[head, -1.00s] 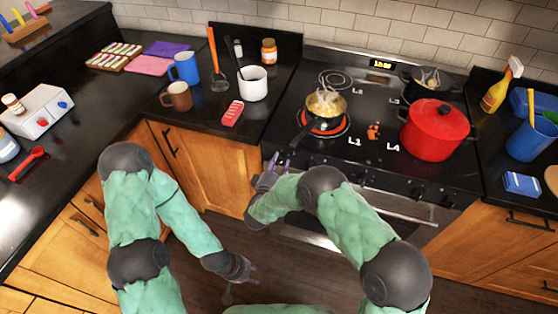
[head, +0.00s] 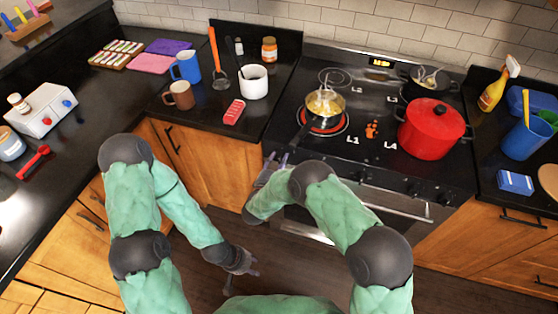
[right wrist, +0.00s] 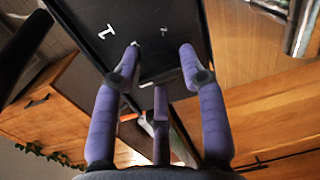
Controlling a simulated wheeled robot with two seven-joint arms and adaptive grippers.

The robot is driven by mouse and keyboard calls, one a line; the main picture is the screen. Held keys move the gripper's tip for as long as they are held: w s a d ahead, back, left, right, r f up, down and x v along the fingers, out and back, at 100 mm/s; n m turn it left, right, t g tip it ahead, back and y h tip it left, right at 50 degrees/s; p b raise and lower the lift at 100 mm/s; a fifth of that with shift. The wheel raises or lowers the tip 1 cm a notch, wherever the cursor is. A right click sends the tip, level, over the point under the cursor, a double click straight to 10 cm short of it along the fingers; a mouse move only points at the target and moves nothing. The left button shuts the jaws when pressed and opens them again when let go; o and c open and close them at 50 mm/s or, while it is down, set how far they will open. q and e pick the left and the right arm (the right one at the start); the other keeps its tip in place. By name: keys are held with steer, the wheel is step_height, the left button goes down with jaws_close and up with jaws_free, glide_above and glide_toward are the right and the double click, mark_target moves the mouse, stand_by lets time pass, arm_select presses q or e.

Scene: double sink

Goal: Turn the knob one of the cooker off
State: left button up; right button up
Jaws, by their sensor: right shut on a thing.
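The black cooker (head: 392,158) stands at the back, with knobs (head: 414,188) along its front edge. Its L1 burner (head: 337,130) glows red under a pan of food (head: 325,104). My right gripper (head: 271,166) is at the left end of the cooker's front edge, shut on knob one, which the hand hides in the head view. In the right wrist view its purple fingers (right wrist: 160,60) are against the dark panel; the knob itself is hard to make out. My left gripper (head: 243,280) hangs open and empty, low over the floor.
A red pot (head: 432,128) stands on the right of the cooktop, with a small black pan (head: 426,82) behind it. A red packet (head: 234,111), mugs (head: 180,95) and a white pot (head: 253,82) are on the left counter. The floor before the cooker is clear.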

steer(key=shift+w+a+r, duration=0.2)
steer(key=shift+r, duration=0.15)
steer(key=o, duration=1.1)
steer(key=shift+a+f, duration=0.1)
steer(key=shift+f, duration=0.1)
steer(key=shift+s+f, duration=0.1)
steer(key=shift+s, duration=0.05)
steer(key=shift+v, duration=3.65)
